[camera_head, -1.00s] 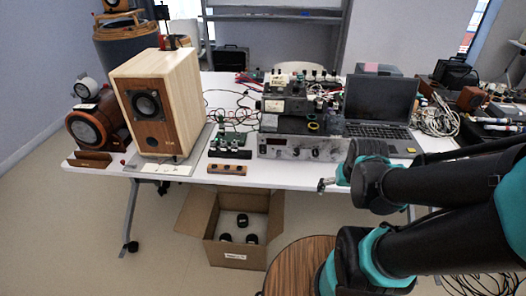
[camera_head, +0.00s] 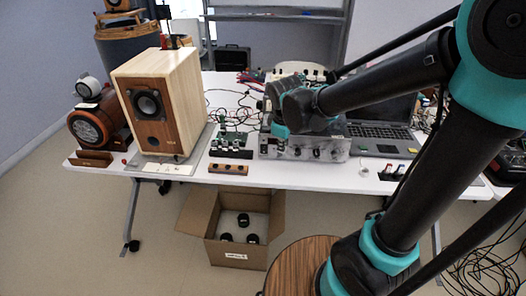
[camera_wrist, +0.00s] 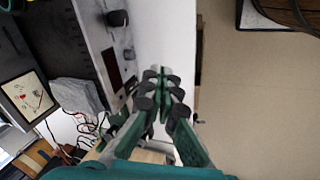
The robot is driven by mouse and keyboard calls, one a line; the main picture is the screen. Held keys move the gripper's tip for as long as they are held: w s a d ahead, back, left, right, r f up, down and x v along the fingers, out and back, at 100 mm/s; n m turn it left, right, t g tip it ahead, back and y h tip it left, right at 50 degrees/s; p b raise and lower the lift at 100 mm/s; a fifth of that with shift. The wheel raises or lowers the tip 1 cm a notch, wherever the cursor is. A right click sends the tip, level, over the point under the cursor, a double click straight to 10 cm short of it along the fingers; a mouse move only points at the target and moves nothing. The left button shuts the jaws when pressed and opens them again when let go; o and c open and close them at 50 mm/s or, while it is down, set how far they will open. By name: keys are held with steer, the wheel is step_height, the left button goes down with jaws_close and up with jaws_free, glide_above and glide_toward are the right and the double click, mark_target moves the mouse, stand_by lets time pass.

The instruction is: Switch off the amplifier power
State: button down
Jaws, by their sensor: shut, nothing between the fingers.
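The amplifier (camera_head: 318,150) is a silver unit with a row of dark knobs, standing near the front edge of the white table. In the wrist view its front panel (camera_wrist: 122,42) runs along the left of my fingers, with a black knob (camera_wrist: 117,18) near the top. My gripper (camera_wrist: 162,73) is shut and empty, beside the panel and over the table strip in front of it. I cannot tell whether it touches the panel. In the head view my wrist covers the gear stacked on the amplifier and part of its left side. The power switch cannot be made out.
A wooden speaker (camera_head: 190,95) and a small green circuit board (camera_head: 232,142) stand left of the amplifier. A laptop (camera_head: 380,130) is on its right. A wooden strip (camera_head: 228,169) lies at the table's front edge. An open cardboard box (camera_head: 238,256) and a round wooden stool (camera_head: 298,262) are below.

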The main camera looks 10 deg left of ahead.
mark_target(264, 149)
steer(key=a+r+n, duration=0.1)
steer(key=a+n, duration=0.2)
steer(key=a, duration=0.4)
steer(key=shift+w+a+r+n, duration=0.15)
steer(key=shift+w+r+n, duration=0.05)
steer(key=shift+w+n, duration=0.15)
steer(key=x, duration=1)
steer(key=shift+w+f, duration=0.15)
steer(key=w, duration=0.2)
steer(key=shift+w, duration=0.25)
steer(key=shift+w+f, duration=0.15)
steer(key=shift+w, duration=0.5)
